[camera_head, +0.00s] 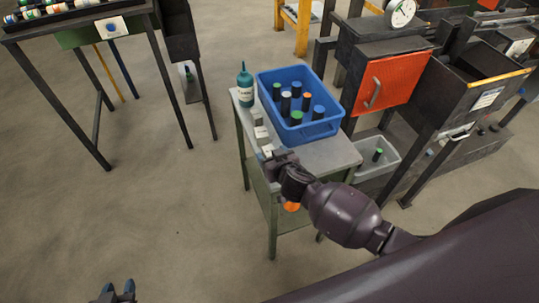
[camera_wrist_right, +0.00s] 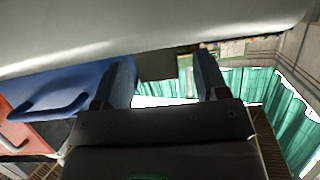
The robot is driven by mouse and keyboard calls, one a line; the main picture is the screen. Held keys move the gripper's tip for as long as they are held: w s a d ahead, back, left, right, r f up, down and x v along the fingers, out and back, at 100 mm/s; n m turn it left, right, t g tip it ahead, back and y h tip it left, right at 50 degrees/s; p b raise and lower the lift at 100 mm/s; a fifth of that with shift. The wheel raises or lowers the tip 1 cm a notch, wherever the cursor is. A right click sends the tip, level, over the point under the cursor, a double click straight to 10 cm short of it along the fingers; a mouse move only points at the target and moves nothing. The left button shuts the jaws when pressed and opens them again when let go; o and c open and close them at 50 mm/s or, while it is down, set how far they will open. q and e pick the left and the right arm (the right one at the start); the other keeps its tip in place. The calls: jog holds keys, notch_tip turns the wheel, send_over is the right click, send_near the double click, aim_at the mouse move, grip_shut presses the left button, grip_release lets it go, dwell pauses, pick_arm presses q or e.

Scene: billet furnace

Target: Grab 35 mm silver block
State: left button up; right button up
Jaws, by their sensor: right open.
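Small silver-grey blocks stand in a row along the left edge of the small table (camera_head: 330,153) in the head view: a far one (camera_head: 255,117), a middle one (camera_head: 261,133) and a near one (camera_head: 267,150). I cannot tell which is 35 mm. My right gripper (camera_head: 276,157) is at the near end of the row, close to the near block; contact cannot be told. In the right wrist view its fingers (camera_wrist_right: 164,80) are apart, and a dark block-like shape shows beyond them. My left gripper (camera_head: 118,288) is at the bottom left, fingers apart, empty and far from the table.
A blue basket (camera_head: 318,132) with several coloured-top cylinders fills much of the tabletop. A teal bottle (camera_head: 245,86) stands at its far left corner. A furnace with an orange door (camera_head: 392,82) and a grey bin (camera_head: 390,165) are at right. Floor left of the table is clear.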

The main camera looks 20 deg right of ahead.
jog(key=c, duration=1)
jog(key=shift+c, duration=0.6)
jog(key=shift+r, duration=0.2)
